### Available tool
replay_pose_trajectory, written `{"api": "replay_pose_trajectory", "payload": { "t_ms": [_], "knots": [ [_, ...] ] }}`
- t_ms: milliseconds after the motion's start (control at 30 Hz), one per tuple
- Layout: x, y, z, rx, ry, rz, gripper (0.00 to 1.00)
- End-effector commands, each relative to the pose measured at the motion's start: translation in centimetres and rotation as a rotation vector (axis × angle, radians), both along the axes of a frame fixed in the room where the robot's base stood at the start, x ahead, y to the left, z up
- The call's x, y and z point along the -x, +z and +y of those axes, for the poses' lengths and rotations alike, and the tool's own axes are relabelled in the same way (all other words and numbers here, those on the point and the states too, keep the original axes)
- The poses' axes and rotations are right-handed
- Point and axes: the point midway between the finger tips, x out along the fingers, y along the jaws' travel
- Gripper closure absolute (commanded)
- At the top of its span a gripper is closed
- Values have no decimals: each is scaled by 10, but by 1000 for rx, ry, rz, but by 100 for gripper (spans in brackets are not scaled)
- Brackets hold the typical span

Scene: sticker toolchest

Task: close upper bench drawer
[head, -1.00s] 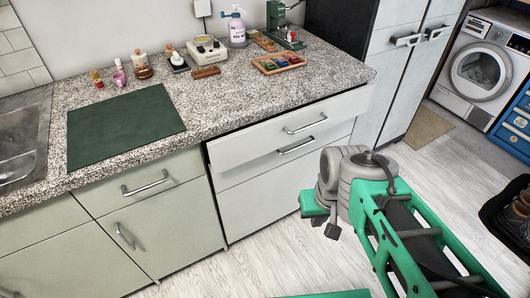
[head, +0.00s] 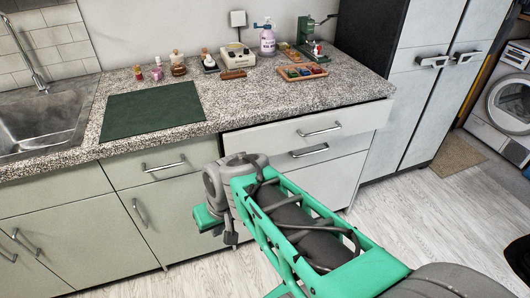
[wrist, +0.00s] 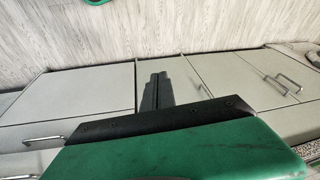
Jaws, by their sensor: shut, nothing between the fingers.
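The upper bench drawer (head: 285,133) is a pale grey front under the right part of the worktop. It sticks out slightly, with a dark gap along its top. Its bar handle (head: 320,131) is clear of my gripper. My gripper (head: 231,238) hangs lower, left of the drawer, in front of the cabinet fronts and apart from the handle. My arm covers part of the lower drawer fronts. In the wrist view my dark fingers (wrist: 155,90) are together and empty, over pale cabinet fronts.
Another drawer handle (head: 309,151) sits just below. A left drawer (head: 160,170) and cupboard door (head: 150,215) appear shut. The speckled worktop (head: 235,105) carries a green mat (head: 150,110), a tray (head: 302,71) and bottles. Pale floor (head: 400,215) is free at right.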

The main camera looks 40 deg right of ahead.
Motion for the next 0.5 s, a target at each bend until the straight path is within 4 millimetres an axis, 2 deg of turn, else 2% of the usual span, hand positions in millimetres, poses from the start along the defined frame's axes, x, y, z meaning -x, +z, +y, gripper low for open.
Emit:
{"api": "replay_pose_trajectory", "payload": {
  "t_ms": [33, 100, 167, 200, 267, 333, 433, 500],
  "knots": [
    [-14, -34, -15, -59, -90, -44, 100],
    [-40, -58, -35, -171, -223, -143, 100],
    [-61, -71, -56, -281, -353, -244, 100],
    [-73, -77, -74, -358, -443, -319, 100],
    [-86, -80, -105, -477, -584, -440, 100],
    [-92, -77, -150, -621, -751, -598, 100],
    [-80, -62, -217, -807, -964, -831, 100],
    [-62, -49, -256, -912, -1073, -974, 100]
  ]
}}
